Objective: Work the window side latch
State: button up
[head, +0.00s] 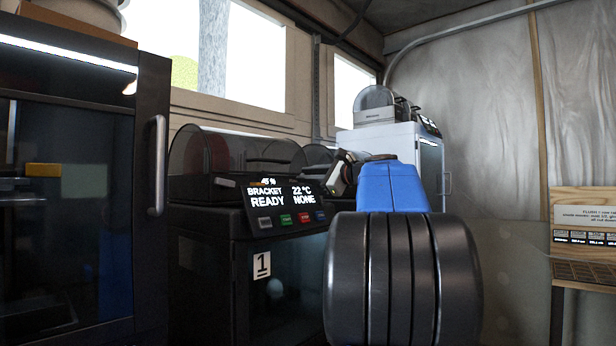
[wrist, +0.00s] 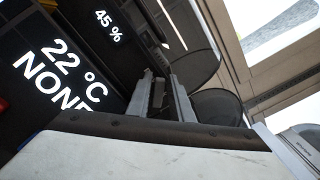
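My gripper (head: 341,174) shows small in the head view, beside the printer's display and partly behind my blue arm link. In the wrist view my gripper (wrist: 164,90) has its two grey fingers apart, pointing toward the filament box by the display. A small dark piece (wrist: 158,93) shows between the fingers; I cannot tell whether it is a latch or whether the fingers touch it. The filament box (head: 222,160) with a smoky rounded lid sits on printer 1 (head: 262,265). No latch is clearly visible in the head view.
The display (head: 282,200) reads READY above coloured buttons. A large dark printer cabinet (head: 75,190) stands at the left. A white printer (head: 400,150) with another spool box stands behind. Windows (head: 235,55) line the back wall. A wooden bench (head: 583,232) is at the right.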

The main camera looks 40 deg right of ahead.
jog(key=shift+o, duration=0.9)
jog(key=shift+d, duration=0.1)
